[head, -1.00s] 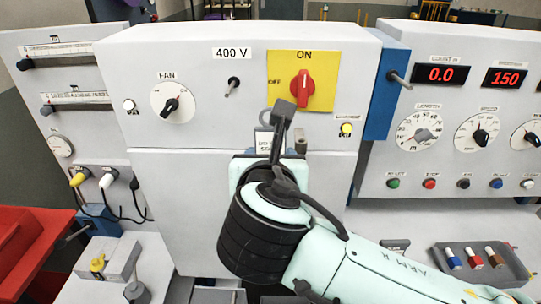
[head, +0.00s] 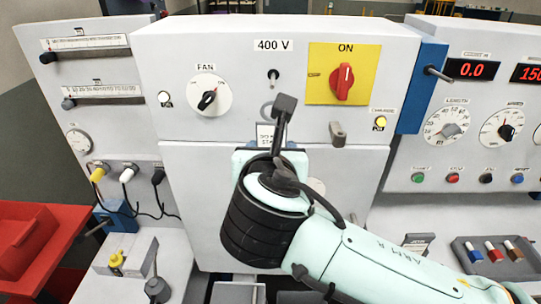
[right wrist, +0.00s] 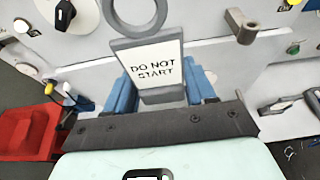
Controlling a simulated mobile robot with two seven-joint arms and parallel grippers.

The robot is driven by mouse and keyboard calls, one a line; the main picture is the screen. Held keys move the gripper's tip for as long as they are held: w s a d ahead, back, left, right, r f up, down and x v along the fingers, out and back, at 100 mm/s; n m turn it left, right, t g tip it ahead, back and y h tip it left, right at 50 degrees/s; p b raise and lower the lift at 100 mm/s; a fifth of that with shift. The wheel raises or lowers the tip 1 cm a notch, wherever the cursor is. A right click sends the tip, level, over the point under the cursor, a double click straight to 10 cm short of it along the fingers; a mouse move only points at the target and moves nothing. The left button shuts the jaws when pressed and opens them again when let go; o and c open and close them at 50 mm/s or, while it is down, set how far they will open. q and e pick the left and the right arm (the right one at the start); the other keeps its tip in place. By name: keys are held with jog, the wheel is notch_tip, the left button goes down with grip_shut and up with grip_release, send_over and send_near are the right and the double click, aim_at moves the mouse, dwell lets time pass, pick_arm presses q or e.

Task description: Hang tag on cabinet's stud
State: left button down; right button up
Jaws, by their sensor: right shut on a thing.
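The white tag (right wrist: 155,65) reads "DO NOT START" and has a grey frame with a ring (right wrist: 140,14) on top. My right gripper (right wrist: 163,92) is shut on its lower part, between blue fingers. In the head view the tag (head: 265,133) is partly hidden behind my right wrist, in front of the cabinet (head: 200,190). A short grey stud (head: 338,133) sticks out of the cabinet front, right of the tag and apart from it; it also shows in the right wrist view (right wrist: 242,25). My left gripper is not in view.
The cabinet front has a fan knob (head: 210,97), a small toggle (head: 273,77), a red switch on a yellow plate (head: 342,82) and a yellow lamp (head: 380,123). A blue panel (head: 421,85) with a peg stands to the right. A red bin (head: 40,240) is at left.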

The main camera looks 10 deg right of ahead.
aim_at(272, 134)
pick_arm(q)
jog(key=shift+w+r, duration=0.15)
pick_arm(e)
jog(key=w, duration=0.2)
jog(key=w+d, duration=0.1)
jog(key=w, duration=0.2)
jog(key=shift+d, duration=0.15)
pick_arm(q)
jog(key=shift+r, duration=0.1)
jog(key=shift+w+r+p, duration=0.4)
jog(key=shift+p, duration=0.1)
pick_arm(e)
jog(key=shift+r, duration=0.2)
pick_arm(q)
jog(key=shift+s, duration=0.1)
pick_arm(e)
jog(key=shift+s, duration=0.1)
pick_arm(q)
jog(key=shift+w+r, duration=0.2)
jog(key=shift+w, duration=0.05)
pick_arm(e)
jog(key=shift+w+d, duration=0.1)
jog(key=shift+w, duration=0.25)
pick_arm(q)
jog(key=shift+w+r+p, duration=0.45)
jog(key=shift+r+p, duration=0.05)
jog(key=shift+p, duration=0.05)
pick_arm(e)
jog(key=shift+w+d, duration=0.2)
jog(key=shift+w, duration=0.6)
